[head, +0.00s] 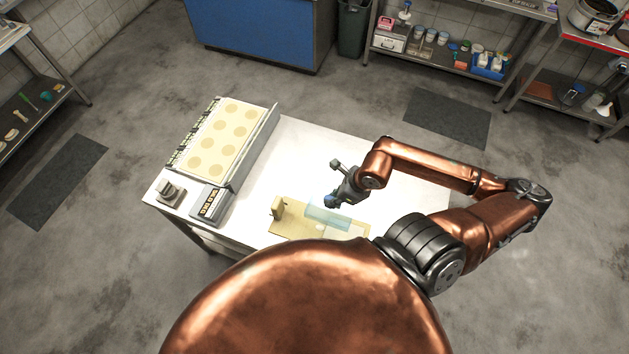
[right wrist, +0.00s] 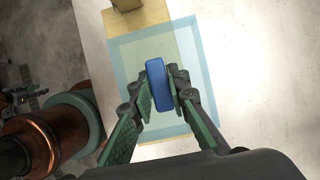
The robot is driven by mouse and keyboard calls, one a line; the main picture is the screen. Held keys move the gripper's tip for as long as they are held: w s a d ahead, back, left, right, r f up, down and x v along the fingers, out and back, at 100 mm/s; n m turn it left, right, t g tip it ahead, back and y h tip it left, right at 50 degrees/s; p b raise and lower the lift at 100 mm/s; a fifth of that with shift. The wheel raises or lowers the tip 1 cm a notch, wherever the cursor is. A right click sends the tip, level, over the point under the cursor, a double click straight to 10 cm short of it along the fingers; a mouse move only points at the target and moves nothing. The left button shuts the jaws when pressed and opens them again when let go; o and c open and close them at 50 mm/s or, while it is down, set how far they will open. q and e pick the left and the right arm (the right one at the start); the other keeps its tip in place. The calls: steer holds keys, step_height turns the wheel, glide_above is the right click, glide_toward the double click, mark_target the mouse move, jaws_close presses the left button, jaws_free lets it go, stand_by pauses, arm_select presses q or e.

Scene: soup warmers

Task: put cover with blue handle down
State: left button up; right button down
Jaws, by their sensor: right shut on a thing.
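The cover (head: 328,215) is a see-through light-blue box with a blue handle (head: 331,202) on top. It is over the wooden board (head: 288,229) near the table's front edge; whether it touches the board is hard to tell. My right gripper (head: 336,199) is shut on the blue handle from above. In the right wrist view, both fingers of the right gripper (right wrist: 160,93) press the sides of the blue handle (right wrist: 158,82), and the square cover (right wrist: 196,68) spreads out below it. The wooden board also shows there (right wrist: 140,19). My left gripper is not in view.
The white table (head: 295,150) carries a warmer tray with several round spots (head: 222,138) at left. A dark control box (head: 212,203) and a small grey device (head: 170,192) stand before it. A wooden block (head: 278,207) stands at the board's left end. The table's middle is clear.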

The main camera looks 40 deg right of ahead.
steer(key=w+d+f, duration=0.1)
steer(key=w+d+p, duration=0.1)
steer(key=w+d, duration=0.1)
steer(key=w+d+f, duration=0.1)
steer(key=w, duration=0.1)
steer(key=shift+d+f, duration=0.2)
steer(key=shift+f, duration=0.1)
steer(key=w+d+f+p, duration=0.1)
steer(key=f, duration=0.2)
steer(key=w+d+f, duration=0.1)
steer(key=f, duration=0.2)
steer(key=w+d+f+p, duration=0.1)
steer(key=w+f, duration=0.1)
steer(key=f, duration=0.1)
steer(key=shift+d+p, duration=0.25)
steer(key=shift+p, duration=0.1)
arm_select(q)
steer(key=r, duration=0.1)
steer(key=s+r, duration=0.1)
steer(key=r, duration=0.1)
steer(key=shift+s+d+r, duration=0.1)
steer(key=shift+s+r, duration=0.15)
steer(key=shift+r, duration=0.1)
arm_select(e)
steer(key=shift+f, duration=0.3)
